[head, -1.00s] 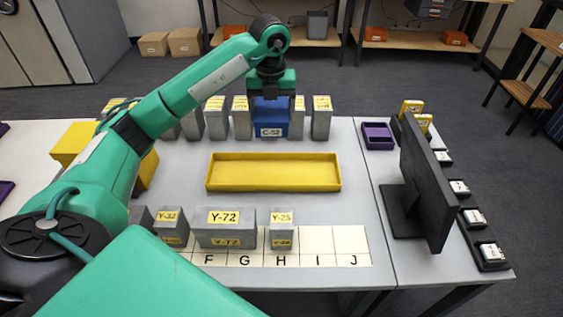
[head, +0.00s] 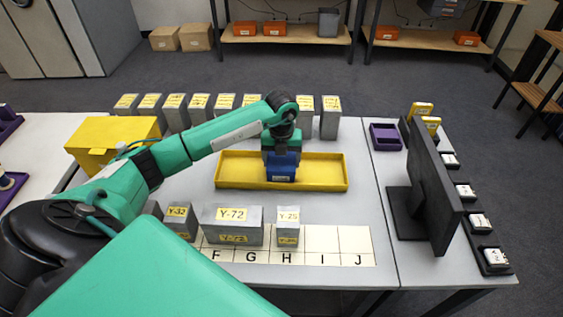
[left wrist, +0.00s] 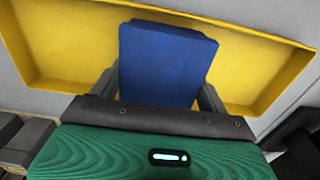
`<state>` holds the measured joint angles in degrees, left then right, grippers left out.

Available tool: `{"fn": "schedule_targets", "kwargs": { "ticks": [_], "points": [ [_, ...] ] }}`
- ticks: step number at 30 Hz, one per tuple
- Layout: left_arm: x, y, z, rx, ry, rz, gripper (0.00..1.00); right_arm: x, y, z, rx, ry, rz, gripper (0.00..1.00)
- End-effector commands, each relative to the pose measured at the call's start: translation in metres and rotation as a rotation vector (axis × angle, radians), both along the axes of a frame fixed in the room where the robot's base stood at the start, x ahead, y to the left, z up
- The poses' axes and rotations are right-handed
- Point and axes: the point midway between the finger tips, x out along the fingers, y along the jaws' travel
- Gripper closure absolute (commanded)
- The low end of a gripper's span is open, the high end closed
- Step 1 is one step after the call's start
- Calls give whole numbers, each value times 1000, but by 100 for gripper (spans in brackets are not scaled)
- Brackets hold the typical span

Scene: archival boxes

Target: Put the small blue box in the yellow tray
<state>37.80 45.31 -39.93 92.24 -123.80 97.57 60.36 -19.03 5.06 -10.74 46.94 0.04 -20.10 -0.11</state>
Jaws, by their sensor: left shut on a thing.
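The small blue box (head: 283,168) is held between the fingers of my left gripper (head: 282,157). In the head view it is at the yellow tray (head: 235,182), right of the tray's middle and within its outline. In the left wrist view the blue box (left wrist: 166,64) is between the two grey fingers, with the yellow tray (left wrist: 75,45) around and below it. I cannot tell whether the box touches the tray floor. The rest of the tray is empty. My right gripper is not in view.
Grey boxes stand in a row behind the tray. A yellow box (head: 100,150) is at left, and a black monitor (head: 432,190) and purple tray (head: 385,137) are at right.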

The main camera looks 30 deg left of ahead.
Motion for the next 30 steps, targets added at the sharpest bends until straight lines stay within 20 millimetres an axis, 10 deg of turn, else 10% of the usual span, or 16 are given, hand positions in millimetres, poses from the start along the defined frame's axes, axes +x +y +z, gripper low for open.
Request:
{"fn": "schedule_targets", "kwargs": {
  "ticks": [14, 15, 18, 30],
  "points": [
    [0, 0, -21, 0, -1, 0, 52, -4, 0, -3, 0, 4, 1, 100],
    [0, 0, -21, 0, 0, 0, 19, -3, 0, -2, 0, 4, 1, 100],
    [0, 0, -20, 0, 0, 0, 1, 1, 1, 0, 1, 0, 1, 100],
    [0, 0, -12, 0, -2, 0, 1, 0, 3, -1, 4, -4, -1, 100]
  ]
}}
